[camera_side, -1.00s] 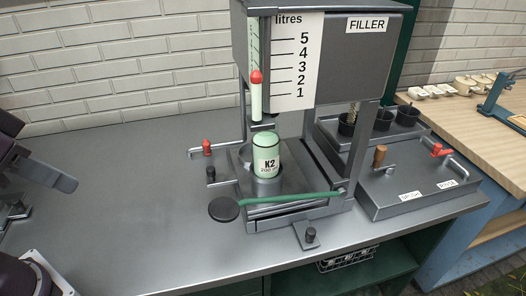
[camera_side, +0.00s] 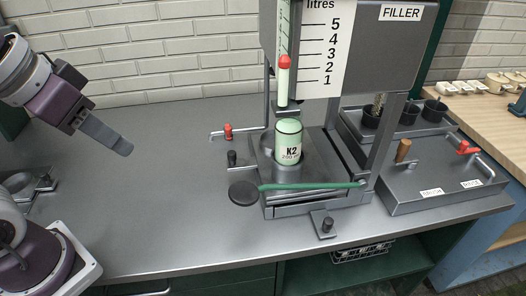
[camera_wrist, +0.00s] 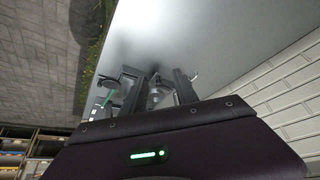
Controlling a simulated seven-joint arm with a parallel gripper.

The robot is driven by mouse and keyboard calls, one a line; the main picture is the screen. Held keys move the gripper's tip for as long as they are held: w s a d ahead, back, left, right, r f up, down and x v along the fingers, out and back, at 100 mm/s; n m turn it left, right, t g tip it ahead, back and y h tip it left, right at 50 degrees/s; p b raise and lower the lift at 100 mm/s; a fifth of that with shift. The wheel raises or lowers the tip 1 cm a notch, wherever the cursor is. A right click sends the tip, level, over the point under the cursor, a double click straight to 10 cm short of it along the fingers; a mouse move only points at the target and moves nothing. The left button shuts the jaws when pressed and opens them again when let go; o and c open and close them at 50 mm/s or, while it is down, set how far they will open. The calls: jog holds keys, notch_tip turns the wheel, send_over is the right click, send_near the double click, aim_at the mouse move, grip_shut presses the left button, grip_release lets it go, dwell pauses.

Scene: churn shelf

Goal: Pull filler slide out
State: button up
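The filler (camera_side: 345,45) is a grey machine with a litre scale, standing on the steel bench in the side view. Beneath it, a pale green jar marked K2 (camera_side: 289,146) stands upright in a grey holder on the filler's base. A red-knobbed handle (camera_side: 228,132) and a black-knobbed one (camera_side: 231,159) stick out left of the base. A small plate with a black knob (camera_side: 327,225) juts out in front. I cannot tell which part is the slide. My gripper (camera_side: 125,149) is well left of the filler, above the bench; its fingers (camera_wrist: 160,92) are apart and empty in the wrist view.
A green lever with a black round paddle (camera_side: 243,193) crosses the base's front. A grey box with a brown knob and a red handle (camera_side: 440,182) stands to the right. Dark cups (camera_side: 402,112) are behind it. The bench (camera_side: 165,190) is clear between my gripper and the filler.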

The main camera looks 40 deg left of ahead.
jog(key=w+f, duration=0.1)
jog(key=w, duration=0.5)
send_near(231, 153)
jog(key=shift+g, duration=0.4)
jog(key=x, duration=0.8)
jog(key=shift+w+f, duration=0.2)
jog(key=shift+w, duration=0.3)
grip_shut()
